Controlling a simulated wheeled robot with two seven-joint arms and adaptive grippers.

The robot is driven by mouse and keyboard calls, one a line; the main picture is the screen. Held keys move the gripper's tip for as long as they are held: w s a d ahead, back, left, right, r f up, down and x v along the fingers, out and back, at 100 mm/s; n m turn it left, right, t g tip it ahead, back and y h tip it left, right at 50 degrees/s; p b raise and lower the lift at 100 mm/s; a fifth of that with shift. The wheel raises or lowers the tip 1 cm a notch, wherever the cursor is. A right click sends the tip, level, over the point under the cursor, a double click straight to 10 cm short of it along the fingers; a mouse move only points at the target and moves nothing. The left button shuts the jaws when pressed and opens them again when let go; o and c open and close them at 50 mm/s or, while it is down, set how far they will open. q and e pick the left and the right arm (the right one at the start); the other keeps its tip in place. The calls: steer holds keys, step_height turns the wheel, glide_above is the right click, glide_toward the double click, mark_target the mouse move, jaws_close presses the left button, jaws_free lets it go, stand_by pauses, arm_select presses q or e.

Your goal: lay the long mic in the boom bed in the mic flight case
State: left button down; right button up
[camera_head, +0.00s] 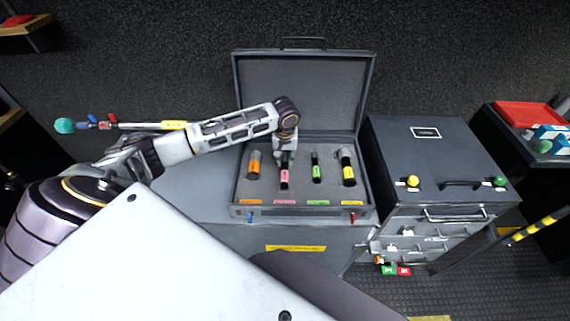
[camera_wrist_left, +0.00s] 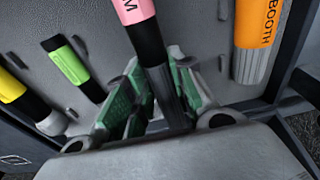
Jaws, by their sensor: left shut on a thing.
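The mic flight case (camera_head: 240,190) stands open, its lid up at the back. My left gripper (camera_head: 287,158) reaches down into it and is shut on the dark shaft of the pink-banded mic (camera_head: 284,176). In the left wrist view the green-padded fingers (camera_wrist_left: 155,105) flank that shaft, and its pink band (camera_wrist_left: 133,8) shows the letter M. The mic is in line with the pink label (camera_head: 284,202) on the case front. I cannot tell whether it touches the case floor. My right gripper is not in view.
An orange-banded mic (camera_head: 254,165) lies left of the held one; green-banded (camera_head: 316,168) and yellow-banded (camera_head: 347,170) mics lie to its right. A dark drawer cabinet (camera_head: 420,150) stands right of the case. A teal-tipped pole (camera_head: 64,125) is at left, a red tray (camera_head: 528,114) far right.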

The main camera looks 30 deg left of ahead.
mark_target(285, 163)
arm_select(q)
steer(key=shift+f, duration=0.1)
steer(key=shift+f, duration=1.75)
steer(key=shift+f, duration=0.1)
steer(key=c, duration=1.2)
jaws_free()
steer(key=shift+c, duration=0.2)
steer(key=r, duration=0.8)
steer(key=s+r, duration=0.1)
steer(key=r, duration=0.3)
steer(key=shift+s+d, duration=0.1)
steer(key=shift+d, duration=0.25)
